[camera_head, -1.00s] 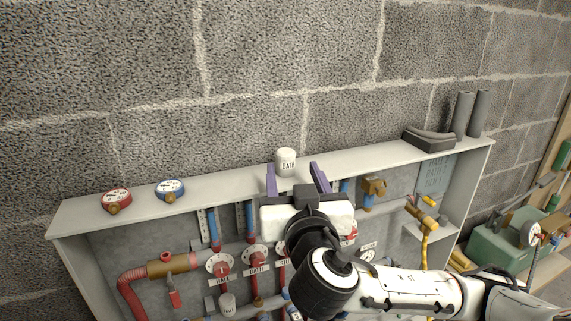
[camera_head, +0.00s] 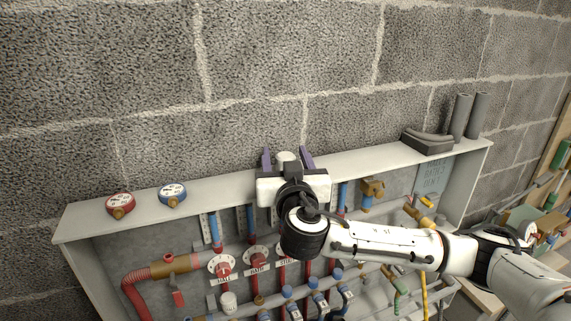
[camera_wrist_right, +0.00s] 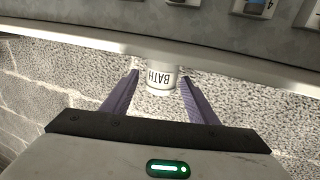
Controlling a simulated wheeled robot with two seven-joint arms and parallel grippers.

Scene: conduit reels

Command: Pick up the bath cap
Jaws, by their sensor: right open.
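The bath cap (camera_head: 286,157) is a small white cylinder on the top shelf of the pipe cabinet, mostly hidden behind my right gripper in the head view. In the right wrist view the cap (camera_wrist_right: 161,79) shows its "BATH" label upside down. My right gripper (camera_head: 287,156) is open, with its two purple fingers on either side of the cap. In the wrist view the right gripper (camera_wrist_right: 160,75) has a gap between each finger and the cap. My left gripper is not in view.
The cabinet's top shelf (camera_head: 225,186) runs along the block wall. A red gauge (camera_head: 120,204) and a blue gauge (camera_head: 172,194) sit at its left. A dark grey block (camera_head: 427,141) and grey tubes (camera_head: 478,115) stand at its right. Pipes and valves fill the cabinet below.

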